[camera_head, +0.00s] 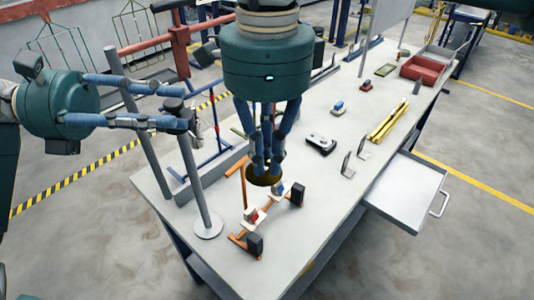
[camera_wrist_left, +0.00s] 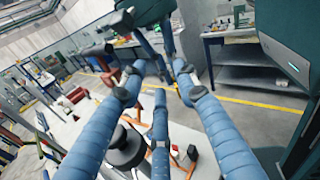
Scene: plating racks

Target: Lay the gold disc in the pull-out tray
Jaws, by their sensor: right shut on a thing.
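The gold disc (camera_head: 262,181) is a dark gold round seen under the fingertips of my right gripper (camera_head: 264,168), which points straight down over the near part of the table and is shut on it. The fingers hide part of the disc, and I cannot tell whether it touches the table. The pull-out tray (camera_head: 405,190) is a pale, shallow, empty tray, drawn out from the table's right side, with a handle at its outer end. My left gripper (camera_head: 178,108) is at the left near a grey post; its fingers are spread with nothing seen between them, also in the left wrist view (camera_wrist_left: 160,85).
The grey post (camera_head: 203,205) stands on a round base left of the disc. An orange stand with dark blocks (camera_head: 255,243) is in front of it.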

